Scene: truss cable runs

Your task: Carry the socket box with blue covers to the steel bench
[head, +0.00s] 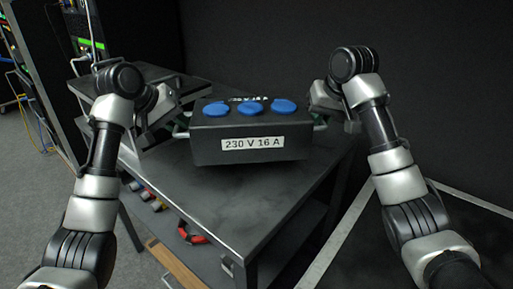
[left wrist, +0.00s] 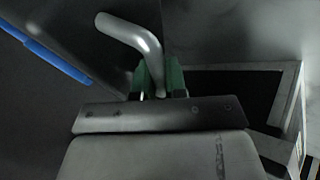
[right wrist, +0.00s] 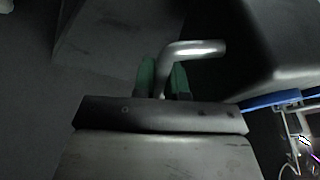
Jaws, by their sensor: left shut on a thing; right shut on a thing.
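The socket box (head: 252,153) is a black box with several round blue covers on top and a label "230 V 16 A" on its front. It is between my two grippers in the head view, over the dark steel bench (head: 262,217); I cannot tell whether it touches the top. My left gripper (head: 180,132) is shut on the box's left handle, a bent metal bar (left wrist: 135,35) between green finger pads. My right gripper (head: 322,122) is shut on the right handle (right wrist: 193,48). Blue cover edges show in both wrist views.
A dark flat case or device (head: 150,82) is at the bench's back left. Below are a shelf with coiled cables, one red (head: 192,234). A rack with lit gear (head: 88,45) stands at the left. A dark pale-edged surface (head: 425,235) is at the right. The bench's front is clear.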

